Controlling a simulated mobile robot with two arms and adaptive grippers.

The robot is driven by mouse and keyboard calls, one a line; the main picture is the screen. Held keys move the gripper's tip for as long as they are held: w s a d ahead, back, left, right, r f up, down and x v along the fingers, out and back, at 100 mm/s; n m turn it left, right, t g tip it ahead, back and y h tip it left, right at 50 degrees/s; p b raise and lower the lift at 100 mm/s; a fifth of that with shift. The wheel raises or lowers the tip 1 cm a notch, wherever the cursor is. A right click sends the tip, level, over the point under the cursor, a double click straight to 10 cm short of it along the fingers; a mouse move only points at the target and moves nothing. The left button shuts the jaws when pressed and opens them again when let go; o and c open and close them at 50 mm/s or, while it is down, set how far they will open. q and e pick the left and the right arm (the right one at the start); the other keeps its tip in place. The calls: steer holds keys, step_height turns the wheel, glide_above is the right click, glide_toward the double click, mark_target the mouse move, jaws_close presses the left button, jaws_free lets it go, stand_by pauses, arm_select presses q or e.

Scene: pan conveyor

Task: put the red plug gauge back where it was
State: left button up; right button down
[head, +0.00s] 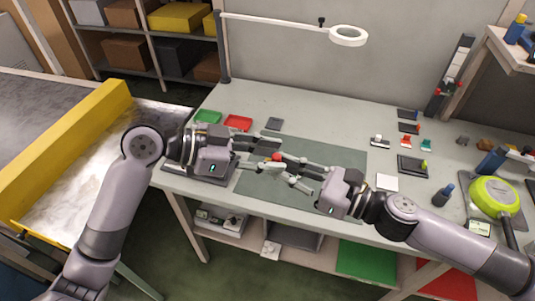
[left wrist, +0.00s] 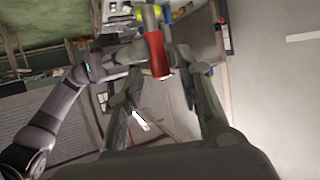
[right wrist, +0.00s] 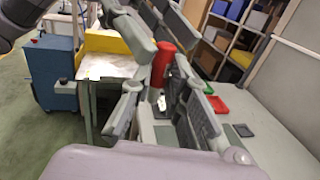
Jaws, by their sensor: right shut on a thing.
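The red plug gauge (head: 277,157) is held up over the grey-green mat (head: 330,158), between my two grippers, which face each other. My right gripper (head: 294,172) is shut on it; its red body (right wrist: 163,64) shows at the fingertips in the right wrist view. My left gripper (head: 264,163) has its fingers apart and is close to the gauge. In the left wrist view the red end (left wrist: 158,56) shows near the tips of these fingers. The fingers partly hide the gauge, and I cannot tell whether the left ones touch it.
A green tray (head: 207,117), a red tray (head: 238,122) and a small dark tray (head: 274,124) lie at the back left. Small parts and a dark tray (head: 413,166) lie to the right. A green round device (head: 494,197) stands far right. A lamp arm (head: 280,22) hangs over the back.

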arm_select(q)
jaws_close()
arm_select(e)
steer(key=c, duration=1.5)
jaws_free()
steer(key=shift+o, duration=0.2)
steer(key=shift+d, duration=0.1)
